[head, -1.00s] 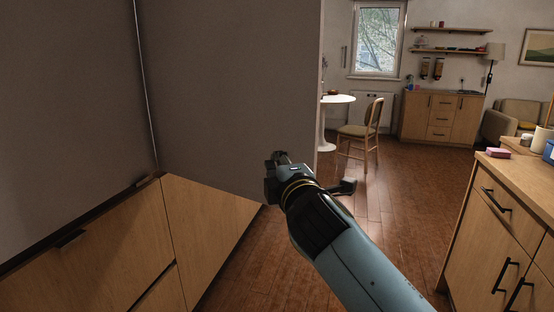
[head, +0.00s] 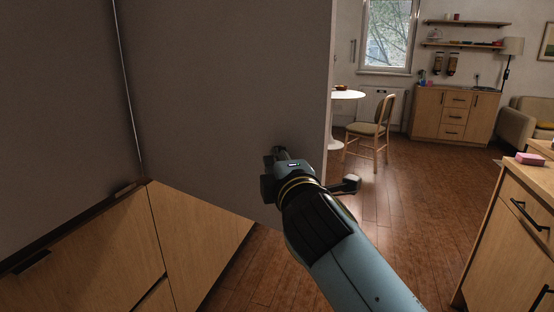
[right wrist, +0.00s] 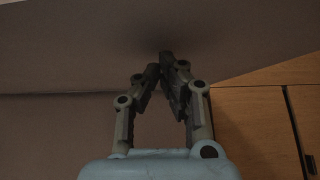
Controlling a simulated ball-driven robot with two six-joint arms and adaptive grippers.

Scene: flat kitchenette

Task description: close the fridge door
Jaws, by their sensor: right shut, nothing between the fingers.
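The fridge door appears to be the large plain grey panel (head: 225,90) filling the middle of the head view. A thin bright vertical seam divides it from another grey surface (head: 55,95) at the left. My right gripper (head: 280,153) is in front of the panel's lower part, left of its right edge. In the right wrist view its fingers (right wrist: 165,65) are shut together and empty, their tips against or very close to a grey-brown surface (right wrist: 60,55). Whether they touch it I cannot tell. My left gripper is not in view.
Low wooden cabinet fronts (head: 90,255) stand at the lower left. A wooden counter with drawers (head: 520,225) is at the right. Open wooden floor (head: 410,200) lies between. A chair (head: 372,128) and white round table (head: 345,95) stand beyond the panel's right edge.

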